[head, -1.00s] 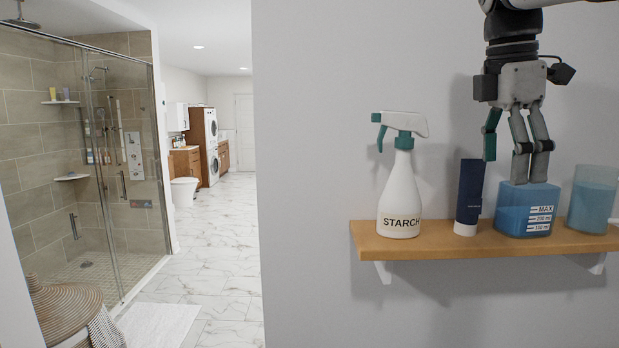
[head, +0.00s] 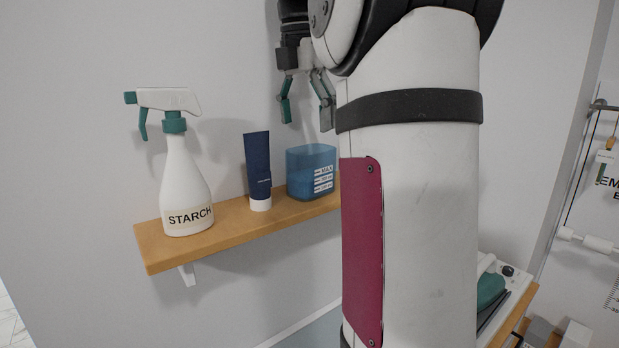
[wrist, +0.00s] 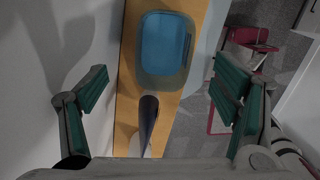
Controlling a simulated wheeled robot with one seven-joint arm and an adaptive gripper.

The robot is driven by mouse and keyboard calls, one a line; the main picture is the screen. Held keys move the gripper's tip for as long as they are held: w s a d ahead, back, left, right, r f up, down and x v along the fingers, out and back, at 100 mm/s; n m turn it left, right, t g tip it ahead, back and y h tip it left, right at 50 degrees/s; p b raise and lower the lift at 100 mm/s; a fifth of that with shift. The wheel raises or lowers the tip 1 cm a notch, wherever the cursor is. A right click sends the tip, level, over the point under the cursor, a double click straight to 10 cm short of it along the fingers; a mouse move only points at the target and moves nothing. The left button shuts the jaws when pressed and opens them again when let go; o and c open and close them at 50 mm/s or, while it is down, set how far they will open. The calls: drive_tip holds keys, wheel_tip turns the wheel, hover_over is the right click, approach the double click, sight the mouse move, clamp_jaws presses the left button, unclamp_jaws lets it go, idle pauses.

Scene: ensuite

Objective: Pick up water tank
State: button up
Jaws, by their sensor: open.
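The water tank (head: 311,178) is a blue translucent box with white MAX markings. It stands upright on the wooden wall shelf (head: 225,230), to the right of a dark blue tube (head: 257,165). My gripper (head: 306,105) is open and empty above the tank, with its fingers pointing down. In the wrist view the open fingers (wrist: 163,90) are spread wide to either side, and the tank (wrist: 163,45) shows below, toward the top of the picture. My arm hides the right part of the shelf in the head view.
A white starch spray bottle (head: 178,190) with a green trigger stands at the shelf's left end. The tube (wrist: 148,122) sits close to the tank in the wrist view. A green and white object (head: 490,290) lies at the lower right. The wall is close behind the shelf.

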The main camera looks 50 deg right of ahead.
sight(311, 161)
drive_tip(key=f, duration=0.9)
drive_tip(key=shift+s+d+p, duration=0.25)
drive_tip(key=shift+d+p, duration=0.05)
drive_tip(key=shift+d, duration=0.1)
drive_tip(key=shift+r, duration=0.1)
drive_tip(key=c, duration=1.5)
